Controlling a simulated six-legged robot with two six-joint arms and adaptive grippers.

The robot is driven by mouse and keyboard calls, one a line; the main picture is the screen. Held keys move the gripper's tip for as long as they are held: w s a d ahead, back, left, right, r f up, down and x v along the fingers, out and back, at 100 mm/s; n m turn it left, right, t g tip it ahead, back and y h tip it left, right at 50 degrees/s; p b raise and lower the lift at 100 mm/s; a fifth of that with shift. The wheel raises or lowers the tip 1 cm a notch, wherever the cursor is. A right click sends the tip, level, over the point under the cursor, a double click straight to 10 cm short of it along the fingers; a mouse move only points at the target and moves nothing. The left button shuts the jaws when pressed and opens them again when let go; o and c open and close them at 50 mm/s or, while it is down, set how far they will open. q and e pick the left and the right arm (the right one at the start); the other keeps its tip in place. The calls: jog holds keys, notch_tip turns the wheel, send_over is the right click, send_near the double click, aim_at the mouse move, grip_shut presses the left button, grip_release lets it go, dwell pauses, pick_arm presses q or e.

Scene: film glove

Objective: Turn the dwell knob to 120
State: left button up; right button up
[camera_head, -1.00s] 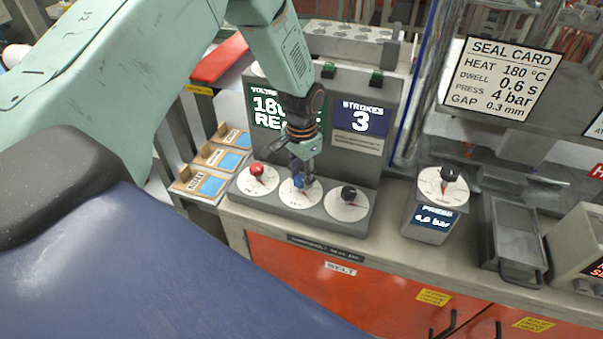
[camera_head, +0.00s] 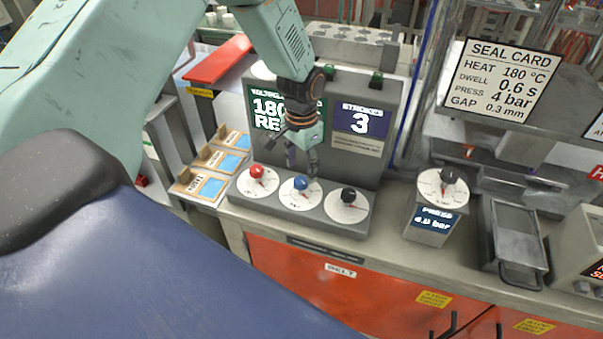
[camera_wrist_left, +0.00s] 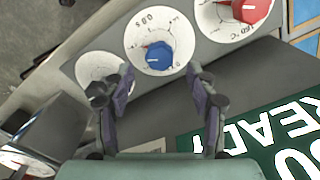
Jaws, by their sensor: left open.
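A grey machine panel carries a red knob (camera_head: 257,170), a blue knob (camera_head: 300,183) and a black knob (camera_head: 348,195), each on a white dial. In the left wrist view the blue knob (camera_wrist_left: 159,56) sits just beyond my fingertips, with a white line on its cap. The red knob (camera_wrist_left: 252,10) is at the upper right there, and a finger partly covers the black knob's dial. My right gripper is out of view.
Behind the knobs stand a green display (camera_head: 266,108) reading 180 and READY, partly hidden by my arm, and a blue display (camera_head: 361,119) reading STROKES 3. A seal card (camera_head: 503,80) says dwell 0.6 s. A press unit (camera_head: 433,215) with another black knob stands right.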

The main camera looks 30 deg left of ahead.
aim_at(301, 180)
pick_arm(q)
notch_tip(301, 180, up, 9)
jog(key=shift+f, duration=0.15)
dwell(0.5)
jog(key=s+d+f, duration=0.4)
jog(key=s+f, duration=0.3)
jog(key=f, duration=0.4)
jog(key=s+d+f+n, duration=0.2)
jog(key=s+f, duration=0.3)
jog(key=s, duration=0.8)
jog(key=s+d+f+n, duration=0.2)
jog(key=s+f, duration=0.2)
jog(key=s, duration=0.9)
notch_tip(301, 180, down, 20)
jog(key=b, duration=1.9)
jog(key=shift+w+r, duration=0.2)
jog(key=shift+w, duration=0.05)
